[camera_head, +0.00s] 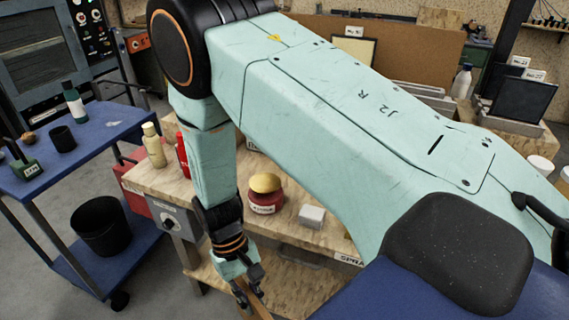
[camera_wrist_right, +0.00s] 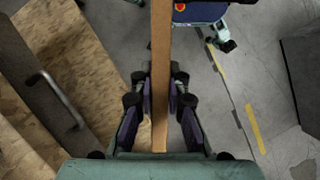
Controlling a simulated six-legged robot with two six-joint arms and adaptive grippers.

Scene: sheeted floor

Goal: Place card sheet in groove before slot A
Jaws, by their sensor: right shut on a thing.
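My right gripper (camera_head: 252,287) hangs low in front of the wooden workbench in the head view. It is shut on a thin brown card sheet (camera_head: 262,311), of which only a small part shows at the bottom edge. In the right wrist view the card sheet (camera_wrist_right: 161,40) is seen edge-on as a long strip between the two fingers of the gripper (camera_wrist_right: 162,82). A rack with a dark panel (camera_head: 522,100) and pale upright boards stands at the back right. I cannot read which slot is A. My left gripper is out of view.
A blue cart (camera_head: 95,142) with a black bin (camera_head: 101,226) stands left.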

